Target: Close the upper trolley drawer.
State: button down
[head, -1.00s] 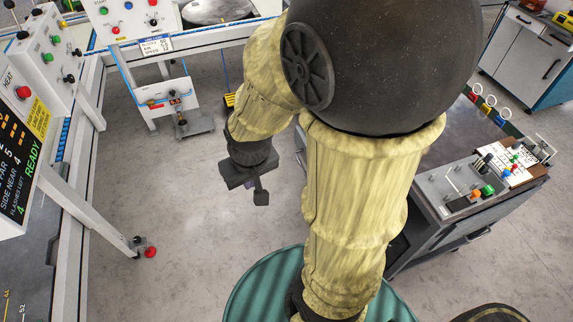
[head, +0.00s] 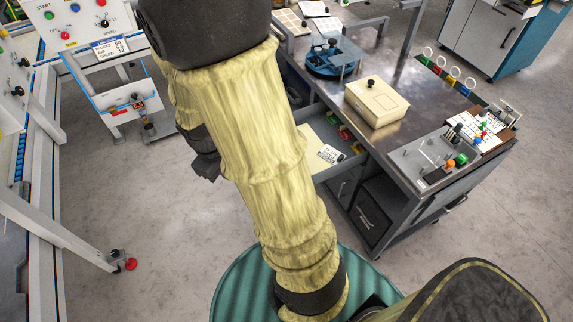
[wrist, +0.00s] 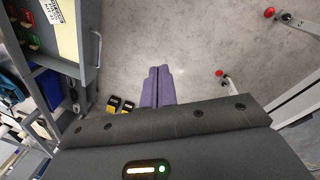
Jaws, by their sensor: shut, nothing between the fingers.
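The grey trolley (head: 405,160) stands right of my arm in the head view. Its upper drawer (head: 343,168) is pulled out to the left, with a yellow sheet, a label and coloured items inside; my arm hides part of it. In the wrist view the open drawer (wrist: 86,22) is at upper left, with its bar handle (wrist: 98,48) on the front. My gripper (wrist: 158,88) has purple fingers pressed together, empty, over the floor, to the right of the drawer front and apart from it. In the head view only the dark wrist end shows, left of the drawer.
A cream box (head: 377,101), a blue fixture (head: 333,58) and a control panel (head: 434,160) stand on the trolley top. A lower compartment (head: 375,215) is below. A white-framed machine (head: 60,235) stands at left. Bare floor lies between machine and trolley.

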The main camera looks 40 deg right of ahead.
jog(key=w+d+f+n+g+h+b, duration=0.1)
jog(key=w+d+f+n+h+b, duration=0.1)
jog(key=d+f+n, duration=0.3)
jog(key=w+d+f+n+g+h+b, duration=0.1)
jog(key=w+d+f+n+h+b, duration=0.1)
jog(key=w+d+f+n+h, duration=0.3)
jog(key=d+f+n, duration=0.1)
jog(key=d+f, duration=0.2)
jog(key=f, duration=0.2)
jog(key=shift+w+f+g+b, duration=0.25)
jog(key=shift+g+b, duration=0.05)
jog(key=shift+d+f, duration=0.1)
jog(key=shift+d, duration=0.05)
jog(key=s+d+f+b, duration=0.1)
jog(key=s+d+f, duration=0.1)
jog(key=d+f, duration=0.5)
jog(key=d, duration=0.3)
jog(key=shift+s+d, duration=0.3)
jog(key=shift+d, duration=0.05)
jog(key=shift+d, duration=0.1)
